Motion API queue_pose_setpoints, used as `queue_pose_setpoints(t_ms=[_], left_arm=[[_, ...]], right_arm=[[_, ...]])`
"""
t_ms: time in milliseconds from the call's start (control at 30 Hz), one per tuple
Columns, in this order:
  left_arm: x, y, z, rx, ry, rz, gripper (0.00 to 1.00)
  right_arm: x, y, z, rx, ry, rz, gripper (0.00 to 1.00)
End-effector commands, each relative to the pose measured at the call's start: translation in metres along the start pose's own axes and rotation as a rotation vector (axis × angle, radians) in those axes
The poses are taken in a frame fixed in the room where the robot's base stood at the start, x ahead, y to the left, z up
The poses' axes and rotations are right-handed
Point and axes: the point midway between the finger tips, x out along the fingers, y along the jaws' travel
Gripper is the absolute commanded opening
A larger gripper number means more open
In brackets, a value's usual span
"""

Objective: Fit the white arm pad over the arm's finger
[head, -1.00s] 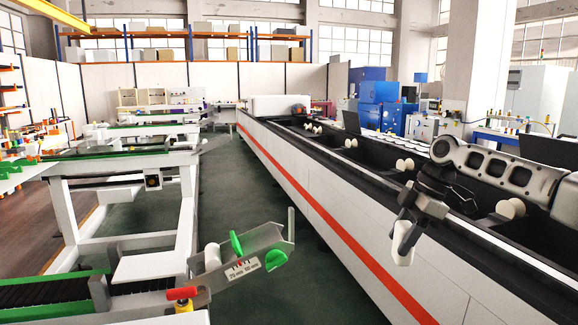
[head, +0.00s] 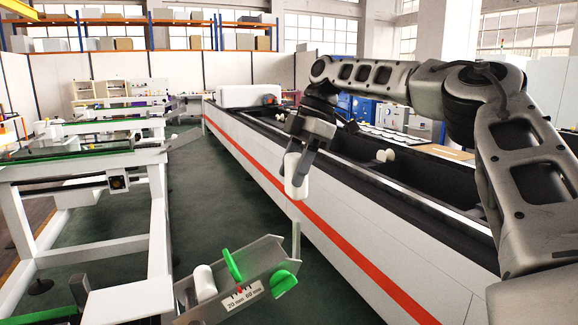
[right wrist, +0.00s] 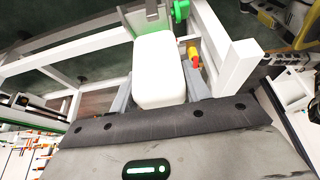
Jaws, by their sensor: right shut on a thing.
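My right gripper (head: 300,160) is shut on the white arm pad (head: 295,178), a small rounded block that hangs below the fingers. In the right wrist view the pad (right wrist: 159,72) fills the space between the two grey fingers. The rack's metal arm (head: 262,262) is at the lower middle of the head view, with a scale label and green knobs. Its thin upright finger (head: 297,241) stands at the right end, below the pad in the picture and apart from it. My left gripper is not in view.
A white roller (head: 204,283) sits at the arm's left end. Green knobs (head: 285,279) stick out beside the finger. The long white conveyor (head: 330,222) with a red stripe runs along the right. White rack frames (head: 90,215) stand left. Dark green floor is clear between them.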

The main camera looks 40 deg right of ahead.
Motion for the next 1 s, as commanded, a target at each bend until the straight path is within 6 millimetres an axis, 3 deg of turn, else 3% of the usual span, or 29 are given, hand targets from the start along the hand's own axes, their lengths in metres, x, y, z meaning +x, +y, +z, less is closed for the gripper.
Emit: queue_pose_setpoints(t_ms=[233, 1000], left_arm=[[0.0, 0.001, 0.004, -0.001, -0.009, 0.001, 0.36], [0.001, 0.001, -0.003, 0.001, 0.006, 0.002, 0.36]], right_arm=[[-0.003, 0.0, 0.001, -0.003, 0.007, 0.004, 0.22], [0.052, 0.0, 0.024, -0.003, 0.005, 0.002, 0.22]])
